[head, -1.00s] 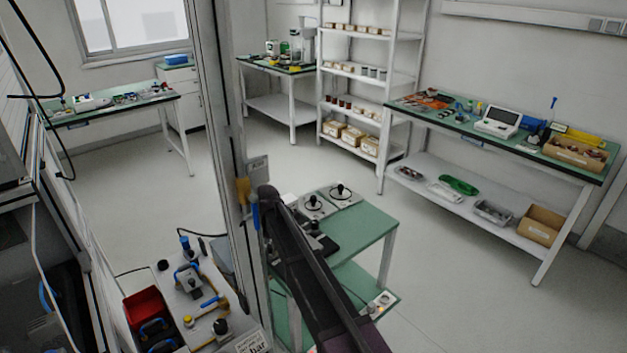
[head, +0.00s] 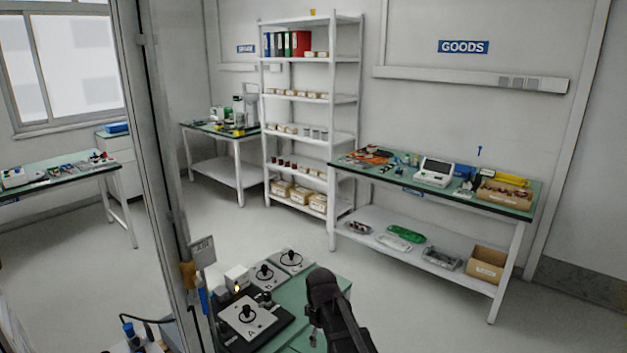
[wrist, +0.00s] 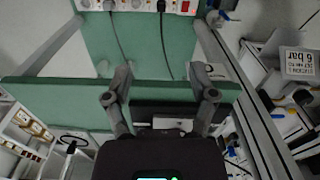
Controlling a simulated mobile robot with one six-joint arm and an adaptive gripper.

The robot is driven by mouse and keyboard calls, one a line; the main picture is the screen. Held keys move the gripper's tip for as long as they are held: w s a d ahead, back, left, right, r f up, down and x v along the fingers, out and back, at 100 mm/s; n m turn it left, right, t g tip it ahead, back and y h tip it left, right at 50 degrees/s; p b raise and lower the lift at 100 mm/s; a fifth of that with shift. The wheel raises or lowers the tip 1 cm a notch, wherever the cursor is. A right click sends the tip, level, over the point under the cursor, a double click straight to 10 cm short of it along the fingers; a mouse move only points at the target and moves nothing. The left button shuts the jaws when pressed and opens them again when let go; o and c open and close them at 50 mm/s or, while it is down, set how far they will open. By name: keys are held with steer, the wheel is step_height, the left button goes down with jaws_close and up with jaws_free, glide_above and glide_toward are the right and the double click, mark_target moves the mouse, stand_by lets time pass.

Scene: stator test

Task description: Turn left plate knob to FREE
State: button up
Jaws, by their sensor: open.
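In the head view, several pale plates with round dark knobs sit on a small green-topped stand (head: 338,288). The nearest and leftmost plate (head: 268,331) carries a black knob (head: 247,314) and a letter that looks like A. A second knob (head: 264,273) and a third knob (head: 291,258) sit on plates farther back. The markings around the knobs are too small to read. My gripper (wrist: 161,80) is open and empty in the wrist view, its fingers apart over the green stand. No knob shows clearly between them. In the head view my dark arm reaches up right of the plates.
A grey upright post (head: 165,170) stands close left of the plates. A power strip (wrist: 150,5) with cables lies ahead of my fingers in the wrist view. A "6 bar" sign (wrist: 298,63) is at right. The floor (head: 400,310) before the goods bench (head: 440,185) is clear.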

steer(key=s+d+r+m+p, duration=0.1)
steer(key=s+d+r+m, duration=0.1)
steer(key=s+d+m, duration=0.9)
steer(key=d, duration=0.4)
steer(key=shift+d+p, duration=0.15)
steer(key=shift+p, duration=0.2)
stand_by(1.3)
